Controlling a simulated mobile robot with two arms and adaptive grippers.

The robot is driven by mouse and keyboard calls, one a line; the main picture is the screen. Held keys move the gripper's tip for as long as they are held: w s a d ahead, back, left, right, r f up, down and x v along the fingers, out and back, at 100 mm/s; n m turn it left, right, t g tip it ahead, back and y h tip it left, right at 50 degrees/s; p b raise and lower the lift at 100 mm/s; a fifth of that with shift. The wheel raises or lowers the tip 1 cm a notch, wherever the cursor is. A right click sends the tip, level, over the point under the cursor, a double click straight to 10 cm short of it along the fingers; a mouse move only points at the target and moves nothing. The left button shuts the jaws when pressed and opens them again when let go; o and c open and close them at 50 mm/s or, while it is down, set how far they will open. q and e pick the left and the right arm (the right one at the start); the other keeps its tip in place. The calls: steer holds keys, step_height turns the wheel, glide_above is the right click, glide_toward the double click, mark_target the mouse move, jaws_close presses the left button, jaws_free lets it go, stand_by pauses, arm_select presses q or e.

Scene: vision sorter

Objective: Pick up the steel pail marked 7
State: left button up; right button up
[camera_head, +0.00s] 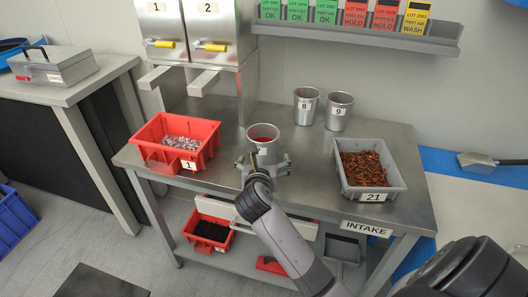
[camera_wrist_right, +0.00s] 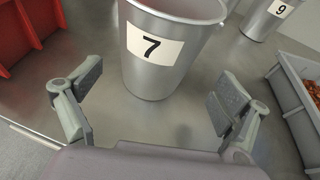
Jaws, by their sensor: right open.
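The steel pail marked 7 (camera_head: 263,149) stands upright near the front edge of the steel table, with something red inside. In the right wrist view the pail (camera_wrist_right: 158,72) shows its white label with a black 7, and its rim is cut off at the top. My right gripper (camera_head: 264,168) is at the pail's front side. In the wrist view the gripper (camera_wrist_right: 157,88) is open, one finger to the left of the pail and one to the right, with visible gaps and nothing held. My left gripper is not in view.
A red bin marked 1 (camera_head: 150,151) stands left of the pail. Pails marked 8 (camera_head: 306,108) and 9 (camera_head: 338,112) stand behind it to the right. A grey bin marked 21 (camera_head: 340,180) with copper-coloured pieces is at right. Dispensers (camera_head: 208,38) stand behind.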

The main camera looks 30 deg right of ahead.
mark_target(266, 138)
steer(key=shift+w+d, duration=0.25)
steer(key=shift+w, duration=0.25)
steer(key=x, duration=0.4)
steer(key=shift+w, duration=0.4)
steer(key=shift+r, duration=0.1)
steer(key=shift+c, duration=0.7)
steer(key=shift+s, duration=0.1)
steer(key=c, duration=1.5)
steer(key=shift+c, duration=0.2)
steer(key=shift+r, duration=0.15)
